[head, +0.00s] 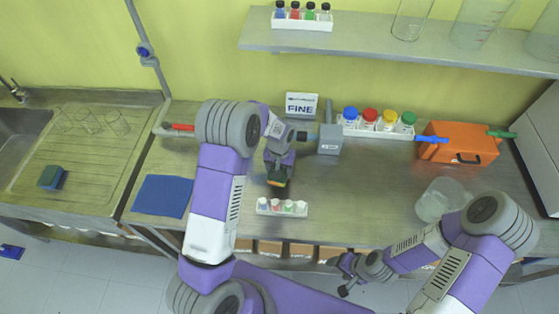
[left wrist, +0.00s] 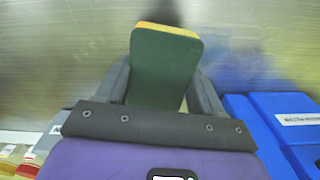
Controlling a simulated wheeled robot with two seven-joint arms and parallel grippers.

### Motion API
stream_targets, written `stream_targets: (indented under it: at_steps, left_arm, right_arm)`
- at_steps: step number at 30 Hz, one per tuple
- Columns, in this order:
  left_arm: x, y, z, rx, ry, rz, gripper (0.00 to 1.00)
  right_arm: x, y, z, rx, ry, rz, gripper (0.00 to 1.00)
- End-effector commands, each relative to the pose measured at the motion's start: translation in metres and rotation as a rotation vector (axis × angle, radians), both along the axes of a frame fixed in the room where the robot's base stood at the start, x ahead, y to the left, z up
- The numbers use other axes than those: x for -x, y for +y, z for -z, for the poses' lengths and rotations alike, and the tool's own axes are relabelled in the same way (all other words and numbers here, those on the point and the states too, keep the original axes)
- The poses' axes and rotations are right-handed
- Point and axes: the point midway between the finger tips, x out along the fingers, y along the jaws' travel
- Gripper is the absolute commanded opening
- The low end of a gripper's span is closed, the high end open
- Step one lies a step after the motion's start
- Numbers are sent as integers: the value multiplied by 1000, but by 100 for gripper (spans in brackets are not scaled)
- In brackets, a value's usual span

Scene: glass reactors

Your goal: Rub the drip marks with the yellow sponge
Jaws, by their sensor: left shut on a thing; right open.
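The sponge (left wrist: 165,65), with a dark green face and a yellow edge, is gripped between my left gripper's fingers (left wrist: 160,85) in the left wrist view. In the head view, my left gripper (head: 278,178) points down over the steel bench behind the small white rack, with the sponge's yellow edge (head: 277,183) showing at its tip. Whether the sponge touches the bench, I cannot tell. I cannot make out the drip marks; the sponge and gripper cover part of the bench. My right gripper (head: 346,275) is open and empty at the bench's front edge.
A small rack of vials (head: 282,208) stands just in front of the sponge. A blue cloth (head: 162,196) lies left. A grey device (head: 329,140), bottle rack (head: 378,126), orange case (head: 458,144) and glass vessel (head: 437,199) stand behind and right. Another sponge (head: 51,178) lies by the sink.

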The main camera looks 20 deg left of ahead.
Motion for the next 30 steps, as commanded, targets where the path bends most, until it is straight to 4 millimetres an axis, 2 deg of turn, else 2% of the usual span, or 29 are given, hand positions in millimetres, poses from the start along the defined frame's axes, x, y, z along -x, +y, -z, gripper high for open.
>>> stream_targets:
  at_steps: [6, 12, 30]
  left_arm:
    - [0, 0, -23, 0, -1, 0, 39]
    - [0, 0, -35, 0, -1, 0, 39]
    - [2, 2, -35, 0, 0, -2, 39]
  right_arm:
    - [0, 0, -15, 0, 0, 0, 65]
    - [0, 0, -22, 0, 0, 0, 65]
    - [0, 0, -19, 0, 0, 0, 65]
